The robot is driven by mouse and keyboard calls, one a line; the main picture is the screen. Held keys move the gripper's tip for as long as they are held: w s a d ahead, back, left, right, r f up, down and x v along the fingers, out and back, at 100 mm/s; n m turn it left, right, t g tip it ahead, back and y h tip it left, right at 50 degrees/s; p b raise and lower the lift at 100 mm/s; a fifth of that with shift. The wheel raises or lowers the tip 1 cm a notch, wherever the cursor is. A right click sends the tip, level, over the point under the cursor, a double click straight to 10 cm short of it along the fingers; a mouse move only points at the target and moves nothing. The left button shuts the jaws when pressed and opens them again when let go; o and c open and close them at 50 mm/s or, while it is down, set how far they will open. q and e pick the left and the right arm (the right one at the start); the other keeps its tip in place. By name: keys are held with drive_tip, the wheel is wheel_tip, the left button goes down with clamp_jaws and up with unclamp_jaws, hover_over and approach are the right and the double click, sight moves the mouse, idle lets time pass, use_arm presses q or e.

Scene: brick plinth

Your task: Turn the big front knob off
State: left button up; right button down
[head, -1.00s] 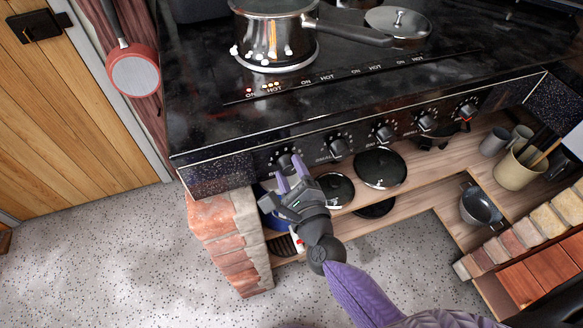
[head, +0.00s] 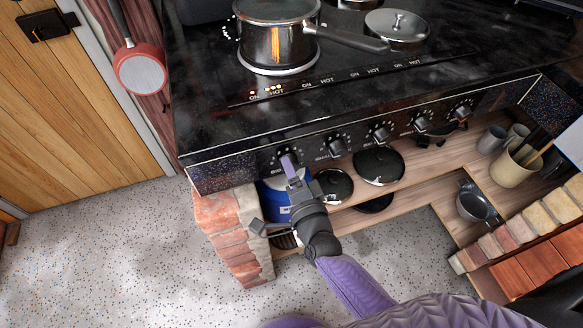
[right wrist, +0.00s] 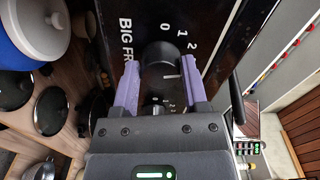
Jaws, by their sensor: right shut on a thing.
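The big front knob (right wrist: 160,52) is black and sits on the stove's dark front panel, beside the printed words "BIG FR" and the numbers 0, 1 and 2. My right gripper (right wrist: 160,78) has a purple finger on each side of it and is shut on it. In the head view my right gripper (head: 288,163) reaches the leftmost knob and mostly hides it. A white mark shows near the knob's edge in the wrist view, but I cannot tell which number it points to. A red light and several yellow lights glow on the hob (head: 340,105). My left gripper is not in view.
A steel pot (head: 262,42) stands on the hob above the knob. More knobs (head: 380,133) line the panel to the right. Below are shelves with pan lids (head: 379,166) and a blue pot (head: 275,208). A brick pillar (head: 225,228) stands at lower left.

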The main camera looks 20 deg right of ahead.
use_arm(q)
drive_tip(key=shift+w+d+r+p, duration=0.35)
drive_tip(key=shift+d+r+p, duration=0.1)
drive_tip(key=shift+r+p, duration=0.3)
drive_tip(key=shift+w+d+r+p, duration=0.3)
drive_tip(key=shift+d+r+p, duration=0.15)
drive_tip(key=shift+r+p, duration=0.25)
use_arm(e)
drive_tip(key=shift+d+f+n, duration=0.1)
drive_tip(key=shift+n, duration=3.7)
drive_tip(key=shift+d+f+n, duration=0.1)
drive_tip(key=shift+n, duration=3.7)
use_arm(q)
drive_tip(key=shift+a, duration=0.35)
use_arm(e)
drive_tip(key=shift+c, duration=0.6)
unclamp_jaws()
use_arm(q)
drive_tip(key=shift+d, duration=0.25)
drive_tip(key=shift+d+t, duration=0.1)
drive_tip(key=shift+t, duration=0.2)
